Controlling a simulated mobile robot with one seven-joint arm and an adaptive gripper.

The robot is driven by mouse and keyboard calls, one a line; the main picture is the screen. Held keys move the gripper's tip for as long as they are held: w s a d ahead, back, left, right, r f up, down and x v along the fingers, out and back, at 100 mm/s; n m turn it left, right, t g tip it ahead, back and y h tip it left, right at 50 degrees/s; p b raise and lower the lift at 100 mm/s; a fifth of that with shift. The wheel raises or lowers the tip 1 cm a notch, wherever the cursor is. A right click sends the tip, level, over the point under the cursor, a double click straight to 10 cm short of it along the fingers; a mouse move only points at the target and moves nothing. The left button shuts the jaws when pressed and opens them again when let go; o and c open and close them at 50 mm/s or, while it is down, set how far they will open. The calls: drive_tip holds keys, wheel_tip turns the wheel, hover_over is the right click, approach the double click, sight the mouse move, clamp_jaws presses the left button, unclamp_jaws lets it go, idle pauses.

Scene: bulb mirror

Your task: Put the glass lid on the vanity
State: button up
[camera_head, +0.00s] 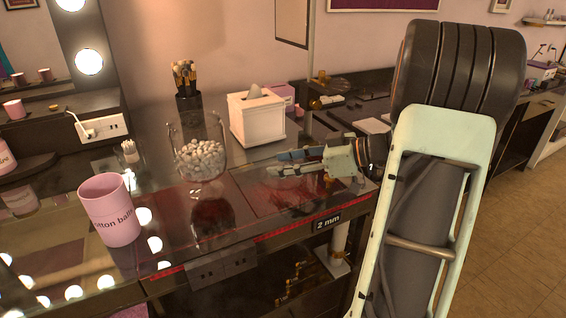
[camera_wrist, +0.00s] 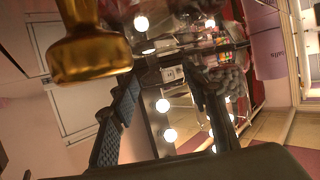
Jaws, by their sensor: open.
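My gripper (camera_head: 281,163) is low over the front right part of the glass-topped vanity (camera_head: 165,215), its fingers pointing left. The two fingers are apart, and they also show in the wrist view (camera_wrist: 165,105) with nothing clearly held between them. I cannot make out the glass lid with certainty. A clear glass jar (camera_head: 201,160) of white cotton balls stands left of my fingertips, apart from them, and I see no clear lid on it. A gold knob-like piece (camera_wrist: 90,55) is close to the wrist camera at upper left; I cannot tell what it belongs to.
A pink cup (camera_head: 109,210) stands left of the jar. A white tissue box (camera_head: 256,118) and a black brush holder (camera_head: 188,100) stand behind. A small gold piece (camera_head: 315,103) sits by the pole at the back.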

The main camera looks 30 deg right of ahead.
drive_tip(key=v, duration=1.1)
drive_tip(key=shift+s+d, duration=0.25)
drive_tip(key=shift+d, duration=0.05)
